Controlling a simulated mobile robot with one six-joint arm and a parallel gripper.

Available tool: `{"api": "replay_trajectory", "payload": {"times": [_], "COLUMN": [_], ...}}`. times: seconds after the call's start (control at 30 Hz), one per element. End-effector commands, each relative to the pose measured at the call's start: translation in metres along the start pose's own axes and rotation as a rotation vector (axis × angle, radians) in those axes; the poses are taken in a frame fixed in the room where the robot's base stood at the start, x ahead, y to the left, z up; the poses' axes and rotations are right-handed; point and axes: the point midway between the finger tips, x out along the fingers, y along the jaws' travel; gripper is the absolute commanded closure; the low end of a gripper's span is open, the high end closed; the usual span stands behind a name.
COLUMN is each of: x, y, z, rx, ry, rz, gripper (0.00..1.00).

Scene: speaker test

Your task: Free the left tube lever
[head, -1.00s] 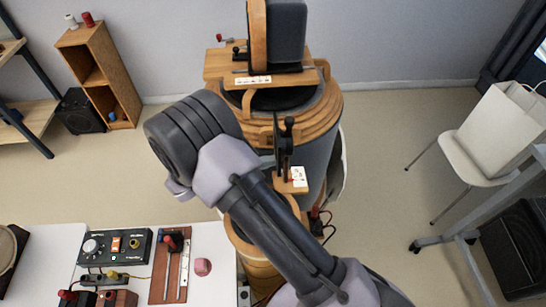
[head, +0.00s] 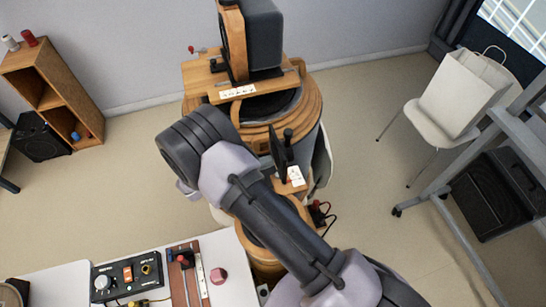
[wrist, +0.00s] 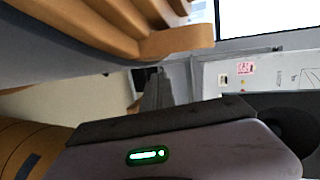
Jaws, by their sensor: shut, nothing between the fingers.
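A black upright lever (head: 280,150) stands on a wooden block with a white label (head: 294,177), beside the large wood-ringed dark tube (head: 310,125). A smaller black knob (head: 213,65) and a red-tipped knob sit at the left of the wooden top plate (head: 205,82). I cannot tell which one is the left tube lever. My arm lies across the front of the tube in the head view, hiding part of it. My gripper (wrist: 190,155) shows only as a grey housing with a green light in the wrist view. It is shut and empty; its fingertips are not clear.
Curved wooden rings (wrist: 170,40) are close in the wrist view. A white table (head: 60,278) with a control box (head: 127,278) and a brown slider board (head: 188,275) is at lower left. A chair with a white bag (head: 463,92) and a grey frame stand right. Floor between is clear.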

Motion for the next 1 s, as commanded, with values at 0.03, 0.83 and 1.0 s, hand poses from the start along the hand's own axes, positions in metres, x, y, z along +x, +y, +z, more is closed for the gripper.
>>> {"api": "replay_trajectory", "payload": {"times": [0.03, 0.83, 1.0], "x": [0.0009, 0.0080, 0.0079], "y": [-0.0013, -0.0022, -0.0022], "z": [-0.0002, -0.0017, -0.0017], "rx": [-0.001, 0.000, 0.000], "ry": [0.000, 0.001, 0.001], "rz": [0.000, 0.000, 0.000], "gripper": [1.00, 1.00, 1.00]}}
